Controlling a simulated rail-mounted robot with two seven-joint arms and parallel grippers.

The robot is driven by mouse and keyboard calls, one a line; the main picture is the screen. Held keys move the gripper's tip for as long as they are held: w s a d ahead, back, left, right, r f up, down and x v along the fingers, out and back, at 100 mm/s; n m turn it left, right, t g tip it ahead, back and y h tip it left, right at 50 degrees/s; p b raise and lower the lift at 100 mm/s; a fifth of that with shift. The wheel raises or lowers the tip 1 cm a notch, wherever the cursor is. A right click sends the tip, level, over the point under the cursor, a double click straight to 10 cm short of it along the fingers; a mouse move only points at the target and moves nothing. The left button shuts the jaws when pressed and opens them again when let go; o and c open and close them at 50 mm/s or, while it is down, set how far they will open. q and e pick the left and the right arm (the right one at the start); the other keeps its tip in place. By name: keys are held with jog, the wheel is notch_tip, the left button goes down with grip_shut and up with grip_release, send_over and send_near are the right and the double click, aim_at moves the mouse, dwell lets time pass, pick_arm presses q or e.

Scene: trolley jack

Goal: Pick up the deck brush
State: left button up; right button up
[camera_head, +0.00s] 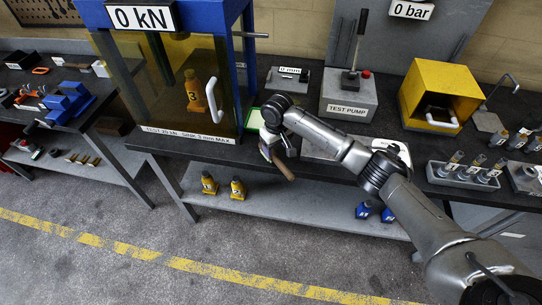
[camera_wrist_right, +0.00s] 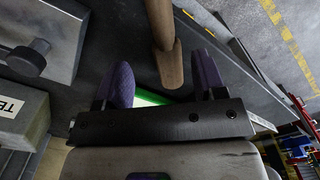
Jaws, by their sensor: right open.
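The deck brush shows as a wooden handle (camera_head: 284,166) sticking out past the front edge of the bench, just below my right gripper (camera_head: 272,146). In the right wrist view the rounded wooden handle (camera_wrist_right: 160,35) reaches down from the top, its end close to the gap between the two dark fingers of my right gripper (camera_wrist_right: 162,80). The fingers are apart, with the handle not clamped. The brush's head cannot be made out clearly; the gripper and arm cover part of that area. My left gripper is in neither view.
A press with a yellow guard (camera_head: 150,85) stands left of my right arm. The test pump (camera_head: 348,98) and a yellow box (camera_head: 440,90) stand behind it. The floor in front is clear.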

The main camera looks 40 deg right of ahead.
aim_at(274, 155)
jog(key=shift+w+a+f+b, duration=0.1)
jog(key=shift+a+f+b, duration=0.15)
jog(key=shift+f, duration=1.25)
jog(key=shift+w+a+f+b, duration=0.1)
jog(key=shift+f+b, duration=0.1)
jog(key=shift+f, duration=1.25)
jog(key=c, duration=0.6)
jog(key=shift+r, duration=0.1)
grip_shut()
